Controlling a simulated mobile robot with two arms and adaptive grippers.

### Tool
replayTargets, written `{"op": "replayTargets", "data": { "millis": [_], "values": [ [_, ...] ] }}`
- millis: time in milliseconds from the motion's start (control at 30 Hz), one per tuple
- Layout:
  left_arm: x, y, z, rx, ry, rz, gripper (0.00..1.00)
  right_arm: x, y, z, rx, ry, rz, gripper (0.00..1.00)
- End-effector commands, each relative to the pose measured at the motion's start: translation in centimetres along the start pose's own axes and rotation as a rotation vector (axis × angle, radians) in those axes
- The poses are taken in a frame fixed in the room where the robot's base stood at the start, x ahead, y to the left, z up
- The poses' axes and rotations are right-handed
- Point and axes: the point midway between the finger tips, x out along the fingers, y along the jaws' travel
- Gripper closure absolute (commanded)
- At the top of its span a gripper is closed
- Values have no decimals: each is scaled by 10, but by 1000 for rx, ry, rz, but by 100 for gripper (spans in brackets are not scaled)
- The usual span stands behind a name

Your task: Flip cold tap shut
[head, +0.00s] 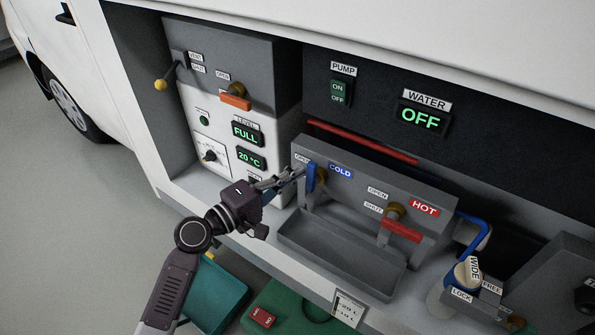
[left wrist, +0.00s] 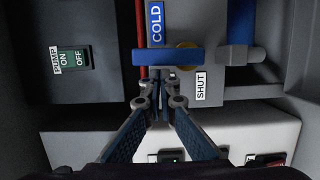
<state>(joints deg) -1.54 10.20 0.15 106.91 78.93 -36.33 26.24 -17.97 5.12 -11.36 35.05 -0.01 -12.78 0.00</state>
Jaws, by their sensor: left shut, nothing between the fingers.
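The cold tap's blue lever (head: 311,178) is on the left of the grey tap panel, beside the blue COLD label (head: 341,171). The lever stands upright along the panel by its brass fitting, partly hiding the OPEN label. It also shows in the left wrist view (left wrist: 165,57), where the brass fitting (left wrist: 187,57) and SHUT label (left wrist: 200,83) are visible. My left gripper (head: 296,174) is shut and empty, its tips just left of the lever in the head view. I cannot tell whether they touch it. My right gripper is not in view.
The hot tap's red lever (head: 402,230) sits to the right, above a grey trough (head: 335,250). A red bar (head: 360,141) runs behind the panel. The white control box (head: 219,155) stands close on the left.

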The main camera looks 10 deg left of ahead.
Motion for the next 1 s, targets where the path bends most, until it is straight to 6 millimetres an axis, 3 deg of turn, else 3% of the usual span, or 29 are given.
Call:
{"op": "replayTargets", "data": {
  "millis": [333,1000],
  "values": [
    [0,1,1,8,0,-2,100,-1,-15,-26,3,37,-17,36],
    [2,8,10,204,-1,-50,100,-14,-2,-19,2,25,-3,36]
  ]
}}
